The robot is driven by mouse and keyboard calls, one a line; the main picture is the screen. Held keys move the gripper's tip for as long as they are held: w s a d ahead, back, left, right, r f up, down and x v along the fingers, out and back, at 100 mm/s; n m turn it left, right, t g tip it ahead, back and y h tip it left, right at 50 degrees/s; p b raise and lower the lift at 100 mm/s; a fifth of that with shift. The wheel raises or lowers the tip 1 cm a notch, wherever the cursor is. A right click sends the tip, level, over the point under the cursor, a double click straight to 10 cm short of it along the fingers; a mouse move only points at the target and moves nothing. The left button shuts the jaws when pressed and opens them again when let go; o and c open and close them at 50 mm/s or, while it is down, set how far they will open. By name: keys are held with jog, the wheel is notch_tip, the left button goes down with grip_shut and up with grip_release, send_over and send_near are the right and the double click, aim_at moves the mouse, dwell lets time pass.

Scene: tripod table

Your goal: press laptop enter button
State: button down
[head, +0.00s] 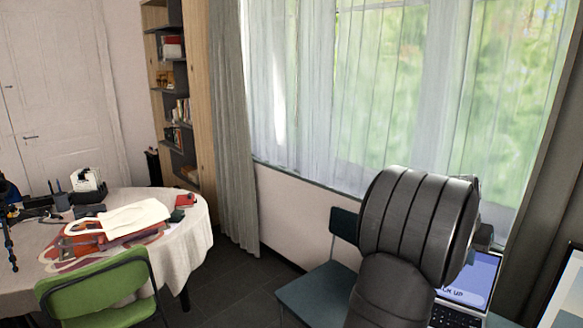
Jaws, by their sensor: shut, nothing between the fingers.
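An open laptop (477,277) shows at the lower right of the head view, partly behind my dark arm. Its screen is lit pale blue, with the letters "CK UP" readable at the lower edge. Part of its dark keyboard (458,317) shows below the screen, cut by the frame's bottom edge. The enter button cannot be made out. My gripper's fingers do not show; my thick black arm links fill the space in front of the laptop and hide its left side.
A teal chair (308,291) stands left of my arm. Dark floor lies between.

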jog(key=shift+f, duration=0.1)
dwell(0.8)
jog(key=w+d+f+m+t+y, duration=0.1)
jog(key=w+d+f+m+t, duration=0.15)
jog(key=f+m, duration=0.35)
jog(key=w+d+f+m+t+y, duration=0.1)
jog(key=w+d+f+m+t, duration=0.15)
jog(key=f+m, duration=0.3)
jog(key=s+d+f+m+t+h, duration=0.1)
jog(key=d+f+m, duration=0.5)
jog(key=m, duration=0.7)
jog(key=shift+s+d+f+t+h, duration=0.3)
jog(key=shift+s+d+f+h, duration=0.1)
jog(key=shift+s+d+h, duration=0.35)
jog(key=shift+s+a, duration=0.1)
jog(key=shift+a, duration=0.05)
jog(key=shift+f, duration=4.4)
jog(key=shift+f, duration=0.35)
